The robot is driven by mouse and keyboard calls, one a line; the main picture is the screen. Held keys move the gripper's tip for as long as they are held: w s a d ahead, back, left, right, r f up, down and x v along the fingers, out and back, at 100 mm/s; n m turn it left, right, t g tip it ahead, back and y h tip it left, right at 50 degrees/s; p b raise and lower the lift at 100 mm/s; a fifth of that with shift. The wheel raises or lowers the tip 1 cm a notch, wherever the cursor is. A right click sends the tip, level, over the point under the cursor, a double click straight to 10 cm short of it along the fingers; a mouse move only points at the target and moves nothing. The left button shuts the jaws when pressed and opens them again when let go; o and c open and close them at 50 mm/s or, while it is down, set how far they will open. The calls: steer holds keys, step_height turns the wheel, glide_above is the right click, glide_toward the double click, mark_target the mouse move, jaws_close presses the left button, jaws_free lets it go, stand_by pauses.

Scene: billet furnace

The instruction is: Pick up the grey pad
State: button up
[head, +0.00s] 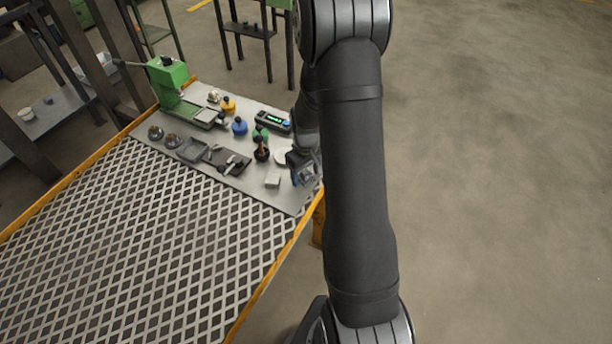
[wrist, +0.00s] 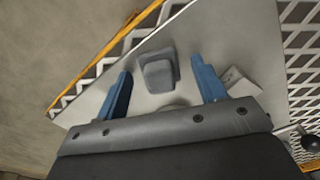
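The grey pad (wrist: 158,72) is a small dark-grey block with a raised, rounded top, lying on the light-grey plate in the wrist view. My gripper (wrist: 160,67) is open, with one blue finger on either side of the pad. Gaps show between each finger and the pad, so neither touches it. How high the fingertips are above the plate I cannot tell. In the head view my gripper (head: 304,174) is at the right end of the plate, and I cannot make out the pad there.
A pale block (head: 272,181) lies just left of my gripper; it also shows in the wrist view (wrist: 240,84), beside the right finger. A black-handled tool (head: 262,152), a dark tray (head: 231,162) and a green press (head: 168,82) stand further left. The mesh table top (head: 150,230) is bare.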

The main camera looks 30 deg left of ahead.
mark_target(306, 172)
steer(key=c, duration=1)
steer(key=shift+c, duration=0.2)
steer(key=shift+r, duration=0.4)
step_height(306, 172, up, 4)
steer(key=shift+f, duration=0.2)
steer(key=w+d+r, duration=0.1)
steer(key=d+r, duration=0.5)
steer(key=d, duration=0.5)
steer(key=shift+w+d+r, duration=0.15)
steer(key=shift+d+r, duration=0.15)
steer(key=shift+d, duration=0.05)
